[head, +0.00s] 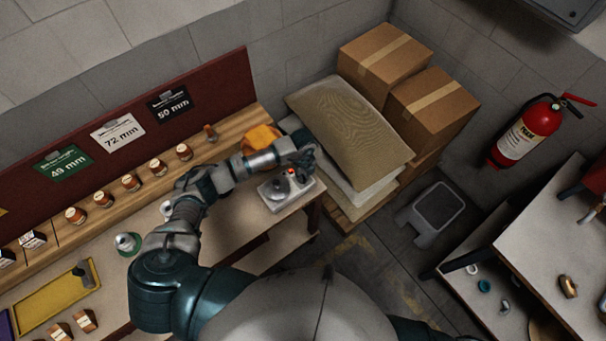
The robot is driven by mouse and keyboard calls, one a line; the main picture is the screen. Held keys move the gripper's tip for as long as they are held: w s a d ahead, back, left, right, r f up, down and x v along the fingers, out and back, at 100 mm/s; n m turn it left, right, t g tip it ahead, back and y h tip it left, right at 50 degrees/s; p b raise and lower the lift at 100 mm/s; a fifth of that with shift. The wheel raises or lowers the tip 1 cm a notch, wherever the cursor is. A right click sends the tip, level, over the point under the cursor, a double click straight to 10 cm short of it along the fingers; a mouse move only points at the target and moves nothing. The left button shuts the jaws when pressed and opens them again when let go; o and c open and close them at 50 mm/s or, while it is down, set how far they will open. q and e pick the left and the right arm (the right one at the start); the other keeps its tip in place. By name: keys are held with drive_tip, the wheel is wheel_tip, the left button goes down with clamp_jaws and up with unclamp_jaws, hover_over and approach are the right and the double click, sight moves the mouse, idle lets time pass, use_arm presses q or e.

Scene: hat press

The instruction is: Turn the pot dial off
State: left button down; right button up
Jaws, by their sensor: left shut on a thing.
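A small grey hot-plate unit (299,199), which looks like the pot base, sits at the right end of the wooden bench. A round grey part (281,188) is on its left side. A small red spot (291,171) shows near its far edge, close to my fingers. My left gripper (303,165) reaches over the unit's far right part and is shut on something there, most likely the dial. The fingers hide the dial, so its setting cannot be read. My right gripper is not in view.
An orange item (262,138) lies behind my left wrist. Stacked sacks (350,125) and cardboard boxes (385,60) stand beyond the bench. A yellow tray (45,300) lies at the bench's left. A grey step stool (433,212) and a second table (560,260) are at the right.

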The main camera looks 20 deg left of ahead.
use_arm(q)
drive_tip(key=shift+w+a+r+n, duration=0.1)
drive_tip(key=shift+w+r+n, duration=0.2)
drive_tip(key=shift+n, duration=0.2)
drive_tip(key=c, duration=1.2)
unclamp_jaws()
drive_tip(key=shift+f, duration=0.2)
drive_tip(key=shift+s, duration=0.1)
wheel_tip(320, 180, up, 12)
drive_tip(key=shift+f, duration=0.1)
